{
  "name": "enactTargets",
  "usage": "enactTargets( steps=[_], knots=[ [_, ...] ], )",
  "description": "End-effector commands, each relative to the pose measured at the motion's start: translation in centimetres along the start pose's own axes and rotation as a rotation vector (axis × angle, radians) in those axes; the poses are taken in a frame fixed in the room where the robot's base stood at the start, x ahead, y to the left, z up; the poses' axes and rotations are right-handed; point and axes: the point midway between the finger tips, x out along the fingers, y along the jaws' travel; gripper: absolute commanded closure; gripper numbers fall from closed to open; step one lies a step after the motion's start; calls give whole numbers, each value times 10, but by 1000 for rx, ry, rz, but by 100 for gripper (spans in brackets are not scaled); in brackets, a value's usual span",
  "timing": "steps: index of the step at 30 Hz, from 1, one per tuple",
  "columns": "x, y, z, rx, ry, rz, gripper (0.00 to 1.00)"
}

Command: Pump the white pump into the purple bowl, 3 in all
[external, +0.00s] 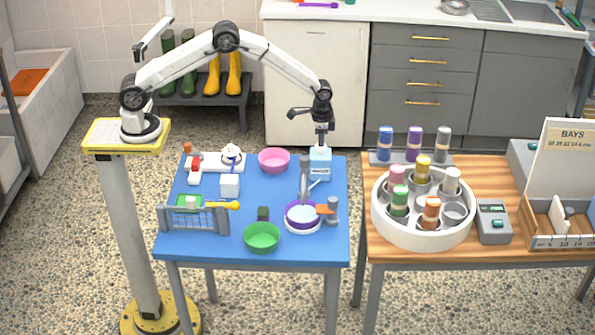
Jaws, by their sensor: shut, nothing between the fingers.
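The purple bowl (288,216) sits near the right front of the blue table, on a white round base, with something pale inside. A white pump bottle (230,186) with a rounded white top stands at the left middle of the table. A pale blue bottle (320,168) stands at the back right edge. My gripper (321,143) is shut and points down directly over the pale blue bottle's top. I cannot tell whether it touches it. The bottle's top is partly hidden by my gripper.
A pink bowl (273,161) is at the back and a green bowl (262,238) at the front. A grey upright post (304,178) stands behind the purple bowl. A wire rack (195,218) is at left front. The wooden table (400,256) at right holds a round carousel (423,237).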

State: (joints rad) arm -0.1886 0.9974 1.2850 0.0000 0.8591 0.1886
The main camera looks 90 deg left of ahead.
Motion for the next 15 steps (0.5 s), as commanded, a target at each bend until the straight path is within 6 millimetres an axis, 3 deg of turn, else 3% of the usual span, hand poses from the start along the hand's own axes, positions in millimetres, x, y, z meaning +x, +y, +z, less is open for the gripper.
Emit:
enactTargets(
  steps=[15],
  knots=[
    [-22,0,0,0,0,0,100]
  ],
)
